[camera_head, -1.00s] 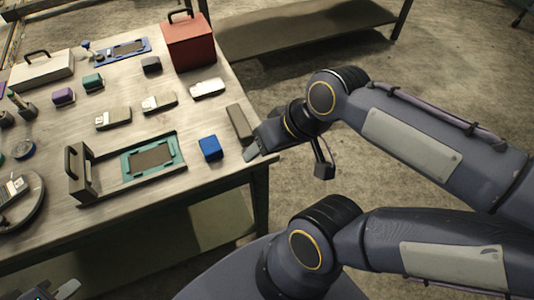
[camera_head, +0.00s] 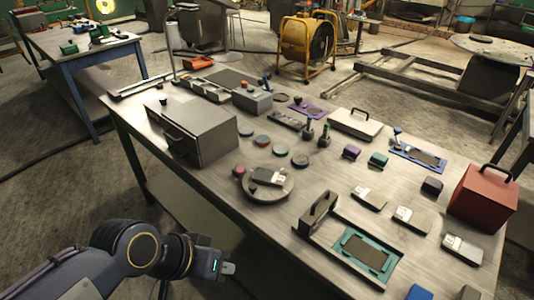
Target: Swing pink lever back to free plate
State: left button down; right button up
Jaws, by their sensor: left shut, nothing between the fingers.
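A small pink knob (camera_head: 239,171) shows at the left rim of a round grey turntable (camera_head: 284,193) on the workbench. I cannot make out a lever arm under it. A light grey device (camera_head: 268,177) sits on the turntable. A teal plate (camera_head: 367,253) lies in a grey frame with an upright handle (camera_head: 318,213), nearer the front. A purple plate (camera_head: 310,110) and a blue plate (camera_head: 424,158) lie at the back. I cannot tell which plate the lever holds. My left gripper (camera_head: 229,270) is shut and empty, in front of the bench and apart from everything on it. My right gripper is out of view.
A grey box (camera_head: 205,130) with a handle stands at the bench's left. Several coloured discs (camera_head: 281,149) lie behind the turntable. A red box (camera_head: 484,198) and several small blocks (camera_head: 379,159) are at the right. A yellow-framed fan (camera_head: 308,45) stands behind the bench.

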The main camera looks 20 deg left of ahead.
aim_at(239, 171)
jog(key=u, duration=1.05)
jog(key=i+j, duration=0.95)
jog(key=j, duration=0.2)
